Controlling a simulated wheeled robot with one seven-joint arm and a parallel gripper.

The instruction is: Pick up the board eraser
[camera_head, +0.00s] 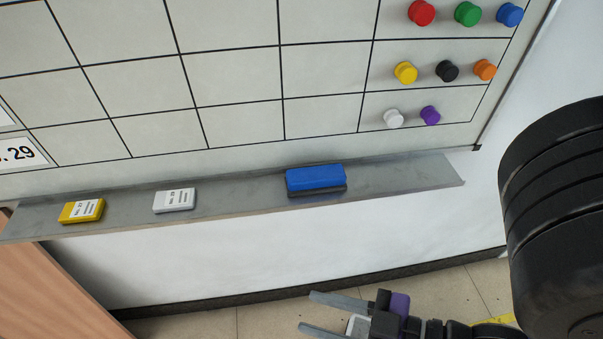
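The board eraser (316,179) is a blue block with a dark underside. It lies on the grey ledge (240,196) under the whiteboard, right of the ledge's middle. My gripper (307,312) is at the bottom of the view, lower in the picture than the eraser and apart from it. Its two grey fingers point left and are spread, with nothing seen between them. The eraser is in full view.
A yellow labelled block (81,210) and a white labelled block (174,200) lie on the ledge to the left. Several coloured magnets (447,70) sit on the whiteboard (230,78) at upper right. A wooden surface (45,295) is at lower left. The ledge right of the eraser is clear.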

